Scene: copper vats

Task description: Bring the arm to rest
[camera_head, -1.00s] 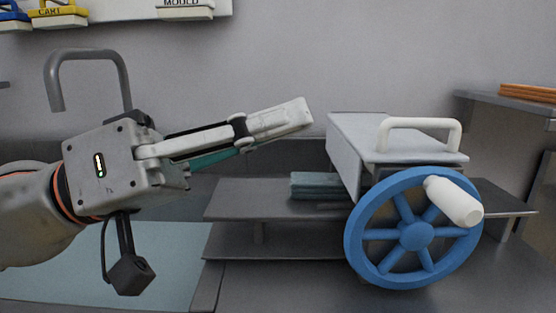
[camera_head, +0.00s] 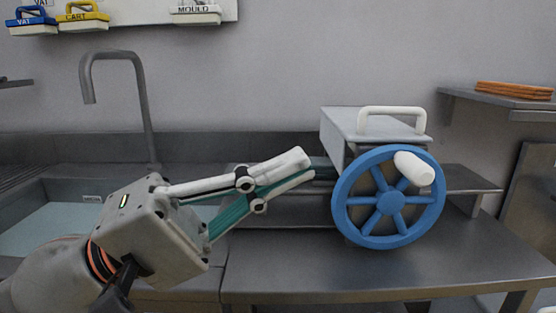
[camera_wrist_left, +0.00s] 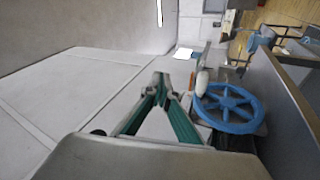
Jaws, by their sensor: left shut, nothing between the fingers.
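My left gripper (camera_head: 300,166) comes in from the lower left in the head view. Its fingers are shut with nothing between them and point right, toward the machine with the blue wheel. In the head view the fingertips appear just left of the machine and overlap the shelf behind. The left wrist view also shows the closed fingertips (camera_wrist_left: 160,82), with the blue wheel to their right. My right gripper is not in view.
A grey machine (camera_head: 372,124) with a white handle and a blue handwheel (camera_head: 390,201) stands on the steel bench (camera_head: 300,270). A sink with a tap (camera_head: 143,90) is at left. Orange boards (camera_head: 514,90) lie on a right shelf. Labelled handles hang on the wall.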

